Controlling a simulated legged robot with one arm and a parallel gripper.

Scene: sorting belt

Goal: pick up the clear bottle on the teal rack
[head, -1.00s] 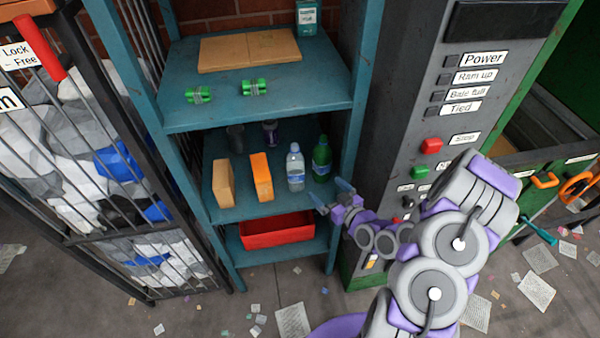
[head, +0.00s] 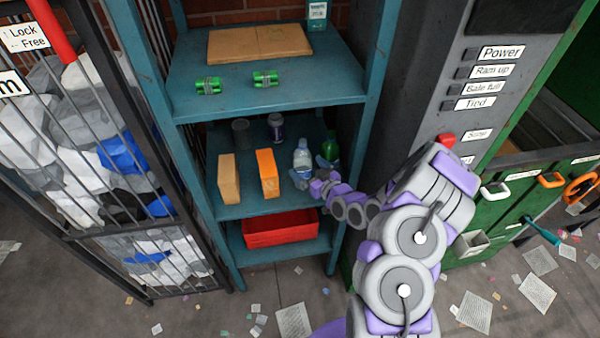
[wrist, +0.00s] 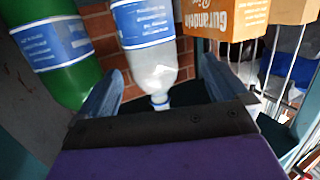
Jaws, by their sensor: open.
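The clear bottle (head: 302,155) with a blue label stands upright on the middle shelf of the teal rack (head: 275,92). In the wrist view the clear bottle (wrist: 150,62) appears upside down, its blue-capped neck towards my gripper. My gripper (head: 308,173) is at this shelf, in front of the clear bottle, and partly covers its lower part. In the wrist view the open fingers of my gripper (wrist: 160,70) lie on either side of the bottle in the picture, with gaps on both sides. I cannot tell how deep the bottle sits between them.
A green bottle (head: 332,147) stands close on the right of the clear bottle. An orange carton (head: 267,173) and a tan carton (head: 228,178) stand to the left. Dark cans (head: 241,132) are behind. The rack's right post (head: 364,120) is close to my arm. A red bin (head: 280,230) sits below.

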